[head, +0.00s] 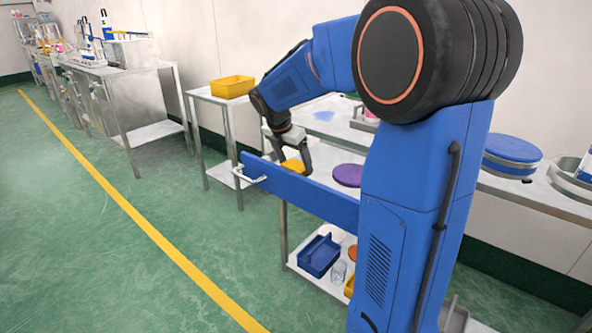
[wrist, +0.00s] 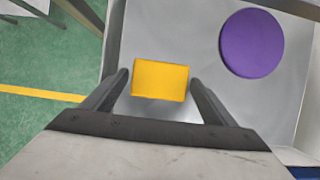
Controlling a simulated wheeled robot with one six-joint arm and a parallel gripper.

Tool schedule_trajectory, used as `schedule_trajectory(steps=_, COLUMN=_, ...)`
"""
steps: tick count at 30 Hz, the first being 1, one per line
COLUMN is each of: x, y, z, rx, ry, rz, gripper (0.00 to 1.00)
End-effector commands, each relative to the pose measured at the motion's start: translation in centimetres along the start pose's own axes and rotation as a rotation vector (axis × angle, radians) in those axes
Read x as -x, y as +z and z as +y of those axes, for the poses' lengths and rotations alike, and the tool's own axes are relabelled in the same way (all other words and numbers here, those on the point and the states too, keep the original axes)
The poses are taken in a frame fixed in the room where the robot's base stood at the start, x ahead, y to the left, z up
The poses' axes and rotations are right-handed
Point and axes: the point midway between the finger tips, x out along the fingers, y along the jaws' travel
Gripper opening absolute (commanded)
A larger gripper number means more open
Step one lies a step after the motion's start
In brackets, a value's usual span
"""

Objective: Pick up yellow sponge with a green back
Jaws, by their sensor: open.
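The yellow sponge (wrist: 160,80) lies on a grey metal table top (wrist: 240,110) in the wrist view, its yellow face up. Its green back does not show. In the head view the sponge (head: 293,166) is partly hidden by my gripper and a blue panel. My gripper (wrist: 160,80) is open, with one finger on the left and one on the right of the sponge. A small gap shows between the sponge and each finger. In the head view my gripper (head: 296,160) points down at the table.
A purple disc (wrist: 252,43) lies right of the sponge; it also shows in the head view (head: 347,175). A blue panel (head: 300,192) runs along the table's front. A yellow bin (head: 232,87) stands on a side table. A blue bin (head: 319,256) sits on the lower shelf.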

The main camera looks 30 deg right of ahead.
Motion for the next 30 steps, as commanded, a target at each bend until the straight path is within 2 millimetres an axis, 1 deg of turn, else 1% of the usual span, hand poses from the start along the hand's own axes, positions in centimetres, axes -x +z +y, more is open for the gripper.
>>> schedule_trajectory(steps=2, x=-0.3, y=0.0, z=0.0, rx=0.0, ry=0.0, rz=0.0, gripper=0.8)
schedule_trajectory(steps=8, x=-0.3, y=0.0, z=0.0, rx=0.0, ry=0.0, rz=0.0, gripper=0.8)
schedule_trajectory(steps=11, x=-0.3, y=0.0, z=0.0, rx=0.0, ry=0.0, rz=0.0, gripper=0.58)
schedule_trajectory(steps=12, x=-0.3, y=0.0, z=0.0, rx=0.0, ry=0.0, rz=0.0, gripper=0.49)
schedule_trajectory(steps=20, x=-0.3, y=0.0, z=0.0, rx=0.0, ry=0.0, rz=0.0, gripper=0.49)
schedule_trajectory(steps=23, x=0.1, y=0.2, z=0.0, rx=0.0, ry=0.001, rz=-0.001, gripper=0.48)
schedule_trajectory(steps=26, x=1.0, y=0.6, z=0.0, rx=0.0, ry=0.001, rz=-0.001, gripper=0.48)
schedule_trajectory(steps=30, x=3.2, y=1.5, z=0.1, rx=-0.001, ry=0.002, rz=-0.002, gripper=0.48)
